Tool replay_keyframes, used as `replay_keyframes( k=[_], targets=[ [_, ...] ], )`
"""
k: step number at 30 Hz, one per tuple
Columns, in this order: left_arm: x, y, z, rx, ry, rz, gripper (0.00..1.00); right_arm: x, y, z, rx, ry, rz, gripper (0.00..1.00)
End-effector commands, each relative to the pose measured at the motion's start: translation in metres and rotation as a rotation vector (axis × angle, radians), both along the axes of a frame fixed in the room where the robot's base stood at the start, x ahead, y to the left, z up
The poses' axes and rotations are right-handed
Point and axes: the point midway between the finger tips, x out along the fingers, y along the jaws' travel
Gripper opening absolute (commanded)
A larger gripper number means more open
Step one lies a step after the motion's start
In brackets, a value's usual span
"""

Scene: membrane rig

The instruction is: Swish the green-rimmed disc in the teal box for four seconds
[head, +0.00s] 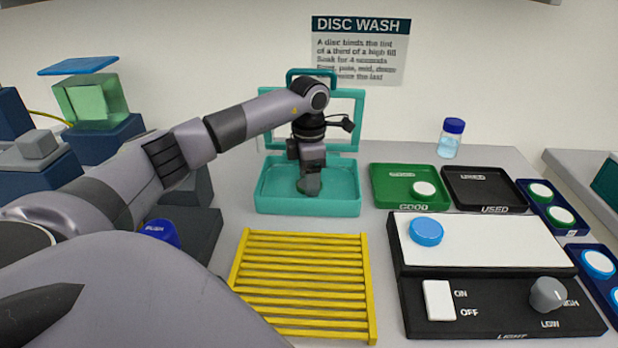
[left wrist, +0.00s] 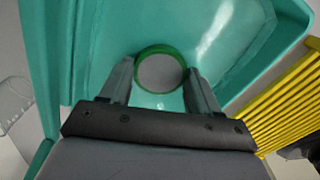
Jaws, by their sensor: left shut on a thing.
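The teal box (head: 308,209) stands open at the back middle of the table, its lid with a clear window raised behind it. My left gripper (head: 309,187) reaches down into the box. In the left wrist view my left gripper (left wrist: 160,88) is shut on the green-rimmed disc (left wrist: 160,70), which has a grey face and sits between the fingertips over the teal floor (left wrist: 245,50). In the head view the disc is hidden by the gripper. I cannot tell whether the disc touches the box floor. My right gripper is not in view.
A yellow rack (head: 301,285) lies in front of the box. A green GOOD tray (head: 388,198) with one white disc and a black USED tray (head: 487,198) stand to the right. A light panel (head: 485,247) carries a blue-rimmed disc (head: 426,231). A blue-capped bottle (head: 450,140) stands behind.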

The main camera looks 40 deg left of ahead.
Motion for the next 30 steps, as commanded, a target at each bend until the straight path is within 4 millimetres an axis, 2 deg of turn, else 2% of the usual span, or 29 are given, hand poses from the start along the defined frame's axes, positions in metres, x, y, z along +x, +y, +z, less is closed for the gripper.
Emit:
replay_keyframes(
  k=[14,23,30],
  targets=[
    [0.0,0.0,0.002,0.0,0.0,0.0,0.32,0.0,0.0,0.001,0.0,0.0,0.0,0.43],
    [0.0,0.0,0.037,0.001,-0.001,0.0,0.32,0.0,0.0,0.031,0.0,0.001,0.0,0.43],
    [0.0,0.0,0.063,0.001,-0.002,0.001,0.32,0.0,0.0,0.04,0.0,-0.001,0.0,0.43]
  ],
)
